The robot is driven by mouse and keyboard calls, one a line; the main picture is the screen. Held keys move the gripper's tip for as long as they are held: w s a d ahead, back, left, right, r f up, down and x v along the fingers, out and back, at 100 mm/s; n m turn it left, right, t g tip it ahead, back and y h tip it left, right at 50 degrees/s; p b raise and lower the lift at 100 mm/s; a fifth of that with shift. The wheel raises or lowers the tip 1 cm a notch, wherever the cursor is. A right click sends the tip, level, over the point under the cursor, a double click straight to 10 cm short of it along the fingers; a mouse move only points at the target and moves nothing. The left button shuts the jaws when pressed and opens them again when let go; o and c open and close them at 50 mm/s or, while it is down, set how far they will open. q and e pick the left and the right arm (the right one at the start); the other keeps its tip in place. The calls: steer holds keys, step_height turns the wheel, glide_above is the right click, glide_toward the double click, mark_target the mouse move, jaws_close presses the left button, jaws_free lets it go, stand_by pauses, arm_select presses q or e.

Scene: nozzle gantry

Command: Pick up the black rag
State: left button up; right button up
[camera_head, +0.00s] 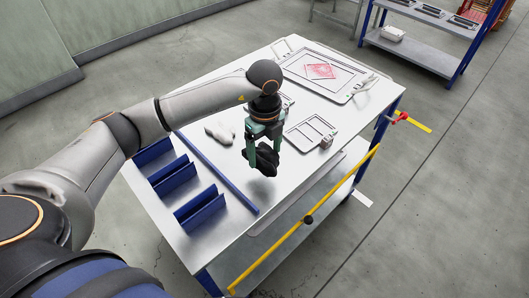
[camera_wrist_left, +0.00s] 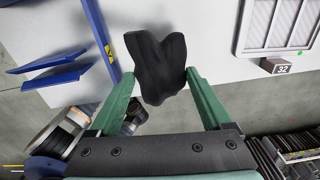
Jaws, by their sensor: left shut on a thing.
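The black rag (camera_head: 266,160) is crumpled and held between the green fingers of my left gripper (camera_head: 263,146) in the head view. It hangs over the white table top (camera_head: 225,165), with a dark shadow below it, so it looks raised off the surface. In the left wrist view the rag (camera_wrist_left: 156,65) sits between the fingertips of the left gripper (camera_wrist_left: 160,82) and hides part of the table edge behind it. My right gripper is in neither view.
Blue angled holders (camera_head: 172,177) stand along the table's left edge beside a long blue strip (camera_head: 215,170). A light grey cloth (camera_head: 220,132) lies left of the gripper. A grey tray (camera_head: 311,132) lies to its right. A yellow bar (camera_head: 310,215) runs along the front side.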

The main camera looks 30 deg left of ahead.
arm_select(q)
steer(key=s+d+r, duration=0.5)
steer(key=s+r, duration=0.1)
steer(key=s, duration=0.3)
steer(key=shift+s+d+r+b, duration=0.2)
steer(key=shift+s+b, duration=0.15)
steer(key=o, duration=0.8)
steer(key=c, duration=0.7)
